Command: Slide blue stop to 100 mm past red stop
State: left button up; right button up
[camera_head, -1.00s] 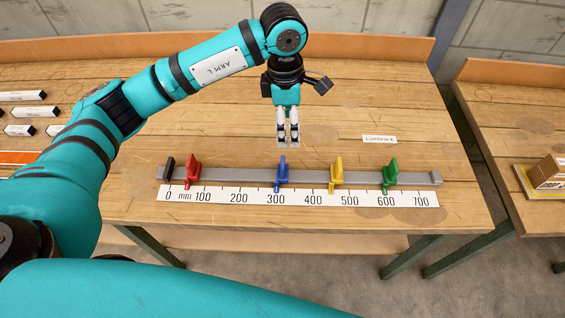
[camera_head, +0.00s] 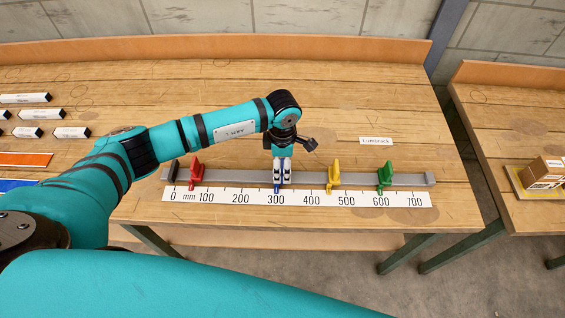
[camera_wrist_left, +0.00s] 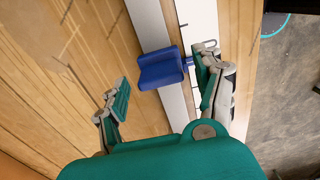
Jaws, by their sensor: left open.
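The blue stop (camera_head: 277,189) sits on the grey rail (camera_head: 231,178) with its pointer near 300 on the scale (camera_head: 330,198). My left gripper (camera_head: 281,180) is down over it and hides most of it in the head view. In the left wrist view the blue stop (camera_wrist_left: 160,69) lies ahead, between the two spread fingers of my left gripper (camera_wrist_left: 164,76). Its pointer side is close to the right-hand finger; I cannot tell if they touch. The red stop (camera_head: 195,173) stands near the rail's left end, between 0 and 100. My right gripper is not in view.
A yellow stop (camera_head: 334,173) and a green stop (camera_head: 386,173) stand on the rail to the right. Black-ended bars (camera_head: 27,132) lie at the table's left. A small label (camera_head: 376,141) lies behind the rail. A box (camera_head: 545,172) is on another table at right.

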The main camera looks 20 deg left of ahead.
pick_arm(q)
jog(key=shift+f, duration=0.7)
grip_shut()
jog(key=shift+a, duration=0.1)
